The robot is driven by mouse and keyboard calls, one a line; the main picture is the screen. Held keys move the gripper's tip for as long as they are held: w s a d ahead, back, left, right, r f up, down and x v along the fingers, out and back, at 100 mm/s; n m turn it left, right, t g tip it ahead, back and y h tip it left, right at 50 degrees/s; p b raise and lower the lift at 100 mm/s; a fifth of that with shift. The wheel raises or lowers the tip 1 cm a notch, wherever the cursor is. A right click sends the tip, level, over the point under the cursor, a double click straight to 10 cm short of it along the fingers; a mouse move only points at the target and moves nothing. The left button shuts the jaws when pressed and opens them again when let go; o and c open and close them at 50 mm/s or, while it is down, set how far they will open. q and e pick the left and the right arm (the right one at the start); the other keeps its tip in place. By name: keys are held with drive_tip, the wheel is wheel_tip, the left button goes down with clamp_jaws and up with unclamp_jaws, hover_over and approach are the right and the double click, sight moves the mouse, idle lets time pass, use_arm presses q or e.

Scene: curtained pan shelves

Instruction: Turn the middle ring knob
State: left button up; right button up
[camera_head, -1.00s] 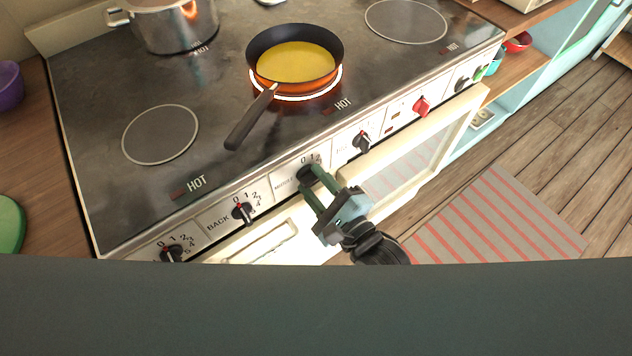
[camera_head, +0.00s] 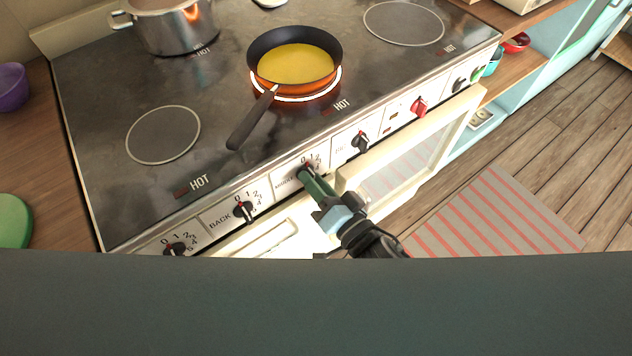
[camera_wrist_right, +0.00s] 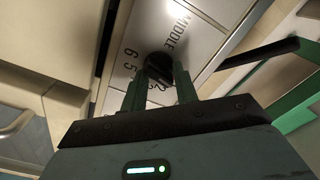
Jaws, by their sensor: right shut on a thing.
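The middle ring knob (camera_head: 304,172) is a black knob on the stove's front panel, beside a printed dial and partly covered by my gripper. In the right wrist view the knob (camera_wrist_right: 158,66) sits between my two green fingers, next to the word MIDDLE and the numbers. My right gripper (camera_head: 311,180) is shut on the knob; in the wrist view its fingertips (camera_wrist_right: 158,76) touch the knob's sides. My left gripper is not in view. A pan with yellow content (camera_head: 296,64) sits on a ring that glows orange.
The BACK knob (camera_head: 243,211) and another knob (camera_head: 176,249) are to the left. A black knob (camera_head: 361,142) and a red knob (camera_head: 419,106) are to the right. A steel pot (camera_head: 174,27) stands at the back left. The oven handle (camera_head: 272,238) is below.

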drive_tip(key=shift+f+n, duration=0.1)
drive_tip(key=shift+n, duration=0.6)
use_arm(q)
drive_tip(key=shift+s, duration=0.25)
use_arm(e)
drive_tip(key=shift+f, duration=0.1)
clamp_jaws()
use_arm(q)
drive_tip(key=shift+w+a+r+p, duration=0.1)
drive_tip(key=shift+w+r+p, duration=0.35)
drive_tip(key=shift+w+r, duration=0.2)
use_arm(e)
drive_tip(key=n, duration=0.4)
drive_tip(key=shift+n, duration=0.4)
drive_tip(key=n, duration=0.3)
drive_tip(key=shift+r, duration=0.2)
drive_tip(key=shift+o, duration=1.4)
unclamp_jaws()
drive_tip(key=shift+n, duration=0.3)
drive_tip(key=o, duration=0.5)
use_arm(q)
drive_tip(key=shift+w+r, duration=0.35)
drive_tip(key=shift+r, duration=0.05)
use_arm(e)
drive_tip(key=shift+a, duration=0.1)
